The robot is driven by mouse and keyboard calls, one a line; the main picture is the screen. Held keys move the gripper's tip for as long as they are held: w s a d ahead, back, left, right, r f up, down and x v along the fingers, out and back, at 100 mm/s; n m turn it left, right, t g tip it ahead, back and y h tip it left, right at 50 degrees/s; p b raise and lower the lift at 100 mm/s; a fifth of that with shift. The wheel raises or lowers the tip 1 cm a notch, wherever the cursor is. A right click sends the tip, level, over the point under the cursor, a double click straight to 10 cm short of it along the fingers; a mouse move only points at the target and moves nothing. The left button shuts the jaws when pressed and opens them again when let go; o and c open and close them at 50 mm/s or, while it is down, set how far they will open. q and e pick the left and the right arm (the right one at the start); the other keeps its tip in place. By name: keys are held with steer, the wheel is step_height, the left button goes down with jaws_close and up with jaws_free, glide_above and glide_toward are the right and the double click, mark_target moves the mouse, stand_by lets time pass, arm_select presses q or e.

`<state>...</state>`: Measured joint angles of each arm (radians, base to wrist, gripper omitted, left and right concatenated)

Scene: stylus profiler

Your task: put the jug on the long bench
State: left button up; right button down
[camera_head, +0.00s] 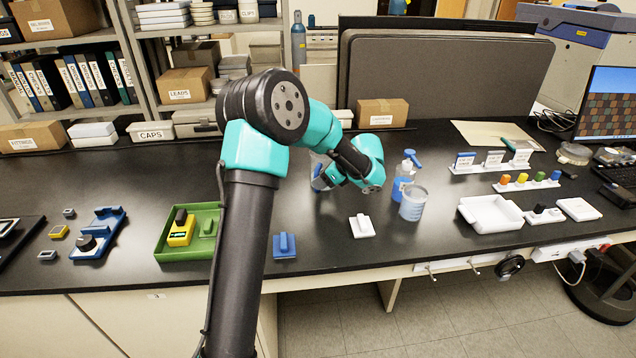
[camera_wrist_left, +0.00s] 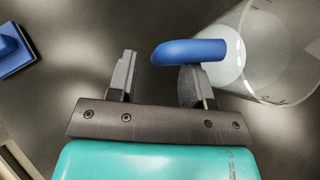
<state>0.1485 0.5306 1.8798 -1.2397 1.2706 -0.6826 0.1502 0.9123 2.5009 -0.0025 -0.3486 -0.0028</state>
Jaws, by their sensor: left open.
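A clear jug with a blue handle (camera_head: 320,172) is on the black long bench (camera_head: 340,255), near the middle and partly hidden behind my left arm. In the left wrist view the clear jug body (camera_wrist_left: 275,45) is at the upper right, and its blue handle (camera_wrist_left: 190,50) reaches toward my left gripper (camera_wrist_left: 158,78). That gripper is open. The handle overlaps the right fingertip and its end lies toward the gap; I cannot tell whether they touch. In the head view the gripper's fingers are hidden. My right gripper is not in view.
A measuring beaker (camera_head: 413,204) and a blue-topped bottle (camera_head: 403,177) stand right of the jug. A white handled block (camera_head: 361,227) and a blue one (camera_head: 284,246) lie nearer the front edge. A green tray (camera_head: 172,252) is left, a white tray (camera_head: 490,214) right.

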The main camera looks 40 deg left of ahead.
arm_select(q)
steer(key=v, duration=0.9)
steer(key=shift+r, duration=0.1)
